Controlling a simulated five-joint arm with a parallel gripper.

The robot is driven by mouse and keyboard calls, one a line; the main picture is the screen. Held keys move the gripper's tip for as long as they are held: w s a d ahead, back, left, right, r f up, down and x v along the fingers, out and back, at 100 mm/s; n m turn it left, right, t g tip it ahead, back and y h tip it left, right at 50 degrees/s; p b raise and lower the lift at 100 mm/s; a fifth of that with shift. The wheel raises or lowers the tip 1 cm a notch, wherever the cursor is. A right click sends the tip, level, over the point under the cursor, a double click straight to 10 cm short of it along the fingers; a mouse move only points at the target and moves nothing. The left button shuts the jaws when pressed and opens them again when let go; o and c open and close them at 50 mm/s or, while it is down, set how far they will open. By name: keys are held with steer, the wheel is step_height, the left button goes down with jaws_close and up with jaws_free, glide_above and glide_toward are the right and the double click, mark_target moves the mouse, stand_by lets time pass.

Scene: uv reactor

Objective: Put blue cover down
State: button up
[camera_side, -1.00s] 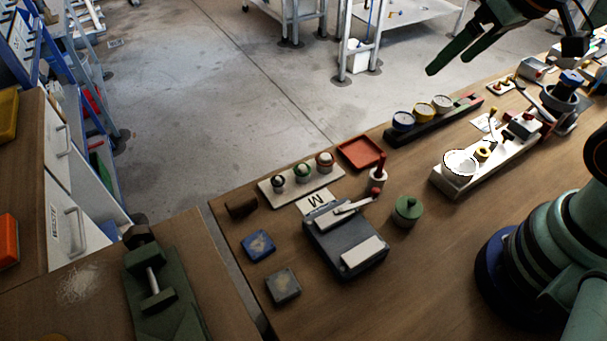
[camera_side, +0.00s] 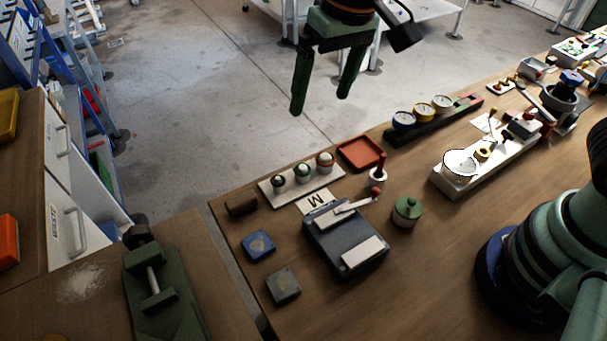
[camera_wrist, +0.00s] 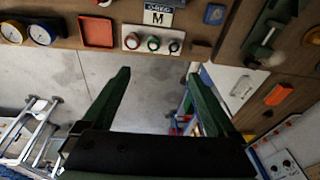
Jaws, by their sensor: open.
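My gripper (camera_side: 320,105) is open and empty, high above the floor beyond the bench's far edge. Its two green fingers point down, well apart; they also show in the wrist view (camera_wrist: 158,75) with nothing between them. A flat, worn blue square piece (camera_side: 258,245) lies on the bench at the left, and it shows in the wrist view (camera_wrist: 214,14) at the top. A blue-topped piece (camera_side: 571,79) sits on a grey pot at the far right. I cannot tell which of these is the blue cover. My gripper touches neither.
A grey box (camera_side: 345,240) with a lever stands mid-bench, by a green lidded pot (camera_side: 407,211). A red tray (camera_side: 361,153), a strip of three knobs (camera_side: 302,175) and a row of gauges (camera_side: 424,118) line the far edge. Bare wood lies in front.

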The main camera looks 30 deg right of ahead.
steer(key=s+a+f+g, duration=0.1)
steer(key=a+f, duration=0.3)
steer(key=a, duration=0.4)
steer(key=g+h, duration=0.1)
glide_above(258, 244)
steer(key=shift+n, duration=0.3)
steer(key=f, duration=1.2)
steer(key=shift+s+a+f, duration=0.15)
steer(key=shift+s+a, duration=0.1)
steer(key=shift+a, duration=0.05)
steer(key=shift+w+d+f, duration=0.15)
steer(key=shift+f, duration=1.2)
steer(key=shift+w+d+f, duration=0.15)
steer(key=shift+f, duration=1.15)
jaws_close()
